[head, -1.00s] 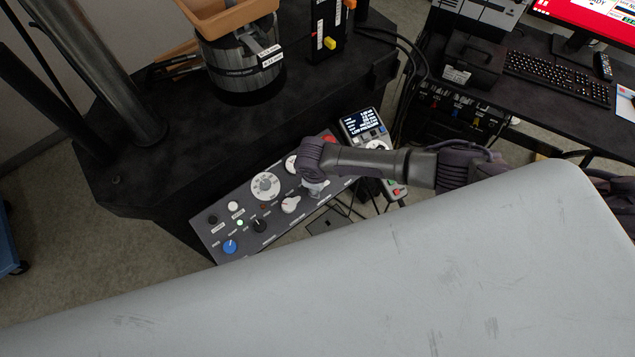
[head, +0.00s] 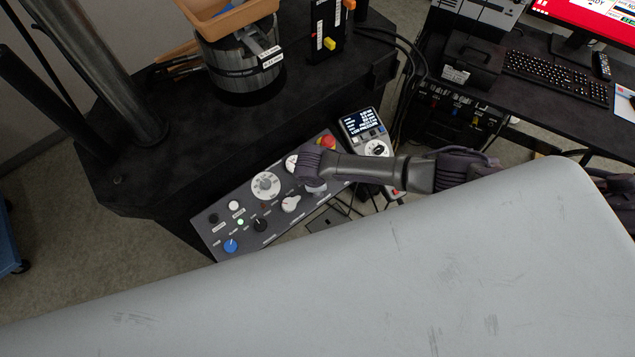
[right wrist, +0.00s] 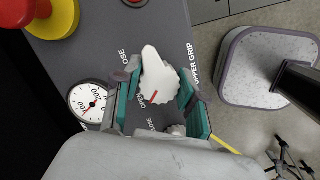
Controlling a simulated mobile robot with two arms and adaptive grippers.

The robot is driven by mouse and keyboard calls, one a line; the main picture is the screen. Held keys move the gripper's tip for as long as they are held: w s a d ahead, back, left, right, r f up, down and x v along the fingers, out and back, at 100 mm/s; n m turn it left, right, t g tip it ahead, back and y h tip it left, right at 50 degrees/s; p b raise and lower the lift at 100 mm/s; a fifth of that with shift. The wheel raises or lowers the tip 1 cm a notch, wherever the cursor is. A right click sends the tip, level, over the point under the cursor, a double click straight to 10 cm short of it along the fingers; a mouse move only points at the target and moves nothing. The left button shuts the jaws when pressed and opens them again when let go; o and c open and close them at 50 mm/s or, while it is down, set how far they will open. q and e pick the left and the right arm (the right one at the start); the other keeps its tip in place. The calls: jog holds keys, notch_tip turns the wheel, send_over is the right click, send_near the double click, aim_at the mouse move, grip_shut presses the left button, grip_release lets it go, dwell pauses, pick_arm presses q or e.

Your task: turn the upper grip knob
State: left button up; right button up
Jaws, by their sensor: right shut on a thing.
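The upper grip knob (right wrist: 158,78) is a white pointer knob with a red mark. It sits on the dark control panel (right wrist: 95,55) beside the "UPPER GRIP" label in the right wrist view. My right gripper (right wrist: 160,88) has its teal-padded fingers on either side of the knob and is shut on it. In the head view my right gripper (head: 316,186) is over the right part of the control panel (head: 218,236) and hides most of that knob. My left gripper is not in view.
A similar white knob (head: 290,203), a round dial (head: 265,185), a blue knob (head: 230,246) and a red stop button (head: 327,142) are on the panel. A pendant with a screen (head: 362,124) stands close behind my right arm. A large grey surface fills the foreground.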

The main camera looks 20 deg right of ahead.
jog(key=o, duration=1.1)
jog(key=shift+o, duration=0.2)
jog(key=shift+r, duration=0.1)
jog(key=v, duration=1.2)
